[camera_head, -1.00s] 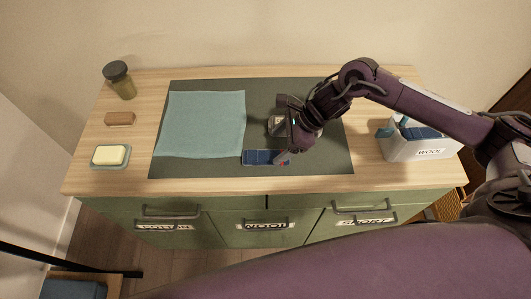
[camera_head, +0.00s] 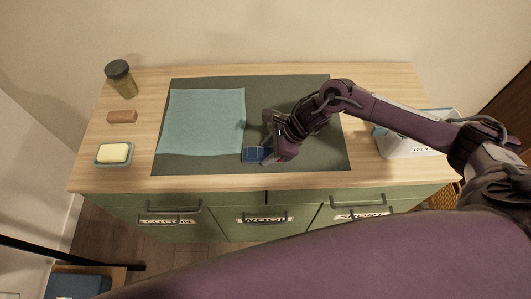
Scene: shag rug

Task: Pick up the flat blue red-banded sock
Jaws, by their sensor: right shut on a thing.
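The flat blue sock (camera_head: 253,154) lies near the front of the dark green mat (camera_head: 310,162). Its left part shows, and the rest is hidden under my right gripper. A red band cannot be made out now. My right gripper (camera_head: 272,150) comes in from the right, low over the mat, and is shut on the sock's right part. I cannot tell whether the sock is lifted at all. My left gripper is not in view.
A light blue cloth (camera_head: 202,122) lies flat on the mat's left. At far left are a jar (camera_head: 121,79), a brown bar (camera_head: 122,117) and a soap dish (camera_head: 113,154). A labelled white bin (camera_head: 402,147) stands at right, partly behind my arm. Drawers (camera_head: 262,219) are below.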

